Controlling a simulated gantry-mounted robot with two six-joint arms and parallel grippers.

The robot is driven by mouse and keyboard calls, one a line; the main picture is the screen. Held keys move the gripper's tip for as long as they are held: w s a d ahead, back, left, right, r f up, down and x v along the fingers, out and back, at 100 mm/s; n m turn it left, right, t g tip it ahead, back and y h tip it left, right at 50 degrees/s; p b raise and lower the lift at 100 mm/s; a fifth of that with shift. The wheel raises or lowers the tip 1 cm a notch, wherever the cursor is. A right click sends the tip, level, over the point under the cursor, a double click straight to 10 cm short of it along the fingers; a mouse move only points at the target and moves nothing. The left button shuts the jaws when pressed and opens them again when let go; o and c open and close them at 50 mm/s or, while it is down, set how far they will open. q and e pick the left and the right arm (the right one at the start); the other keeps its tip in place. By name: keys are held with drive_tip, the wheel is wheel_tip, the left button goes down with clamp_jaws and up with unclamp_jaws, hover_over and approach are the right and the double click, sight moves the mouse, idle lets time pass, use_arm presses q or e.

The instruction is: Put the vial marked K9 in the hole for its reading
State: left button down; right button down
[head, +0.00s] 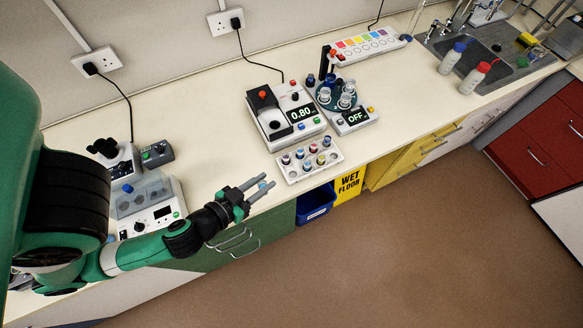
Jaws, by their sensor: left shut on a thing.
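My left gripper (259,189) is at the bench's front edge, left of the vial rack. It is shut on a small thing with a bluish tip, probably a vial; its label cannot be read. The white rack (288,176) holds several small vials with coloured caps, and no K9 mark is legible at this size. The white reader (275,134) behind the rack shows 0.80 on its display. My right gripper is not in view.
Right of the reader, a round holder of tubes (325,96) stands by a box (357,121) reading OFF. Instruments (150,204) stand at left near my arm. A sink (490,50) and two bottles (473,78) are at right. Bench between left instruments and reader is clear.

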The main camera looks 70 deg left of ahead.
use_arm(q)
drive_tip(key=shift+w+a+f, duration=1.3)
drive_tip(key=shift+w+f, duration=0.55)
drive_tip(key=shift+f, duration=0.25)
drive_tip(key=shift+w+a+f, duration=1.25)
drive_tip(key=shift+w+f, duration=0.55)
drive_tip(key=shift+f, duration=0.3)
drive_tip(key=shift+w+a+f, duration=1.3)
drive_tip(key=shift+w+f, duration=0.55)
drive_tip(key=shift+f, duration=0.25)
drive_tip(key=shift+r, duration=0.1)
drive_tip(key=shift+f+b, duration=0.3)
drive_tip(key=shift+f, duration=0.15)
drive_tip(key=c, duration=0.6)
unclamp_jaws()
drive_tip(key=shift+r, duration=0.1)
drive_tip(key=shift+c, duration=0.2)
